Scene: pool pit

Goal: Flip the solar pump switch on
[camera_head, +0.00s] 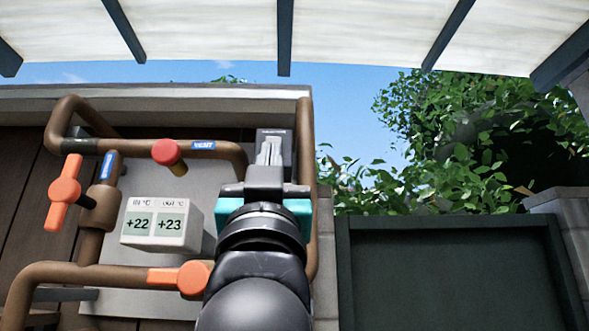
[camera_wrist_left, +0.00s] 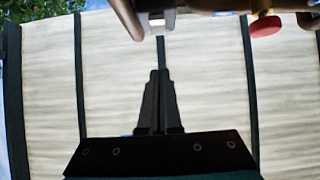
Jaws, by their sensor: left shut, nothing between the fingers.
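The solar pump switch appears to be the grey box (camera_head: 273,136) with a small label, mounted at the right end of the pipe panel. My left gripper (camera_head: 269,153) is raised in front of it, its fingers shut and empty, and hides the lower part of the box. A gap shows between the fingertips and that part there. The switch's position cannot be told. My right gripper is out of view.
Brown pipes (camera_head: 60,272) carry orange valve handles (camera_head: 64,192) and a red knob (camera_head: 166,152), which also shows in the left wrist view (camera_wrist_left: 265,26). A white temperature display (camera_head: 158,224) reads +22 and +23. A dark green panel (camera_head: 450,275) stands at right.

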